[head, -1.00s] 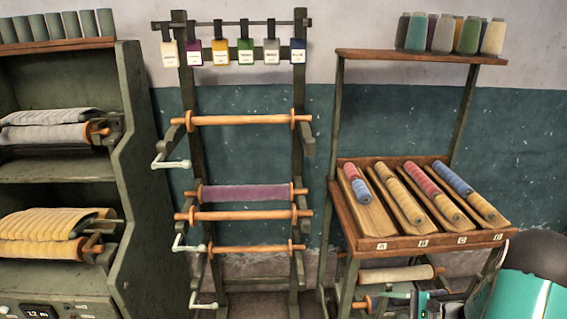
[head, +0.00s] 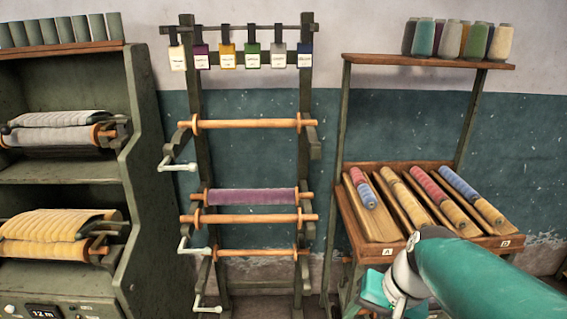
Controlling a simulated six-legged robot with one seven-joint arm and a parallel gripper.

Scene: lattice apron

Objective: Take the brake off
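No part that I can single out as the brake shows. A wooden rack (head: 196,85) stands in the middle of the head view, with orange rollers across it and pale crank handles (head: 180,166) on its left side. A purple cloth roll (head: 252,196) sits on one of the middle rollers. A bare roller (head: 255,219) lies just below it. My arm comes in from the lower right, in front of the right-hand stand. Its wrist runs toward the bottom edge, and no gripper fingers can be made out.
A green shelf unit (head: 146,190) with grey cloth (head: 60,119) and yellow cloth (head: 50,224) stands at left, with a display (head: 43,312) low down. Coloured tags hang atop the rack. At right, a stand (head: 345,120) holds bobbin trays (head: 375,220) and spools (head: 460,38).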

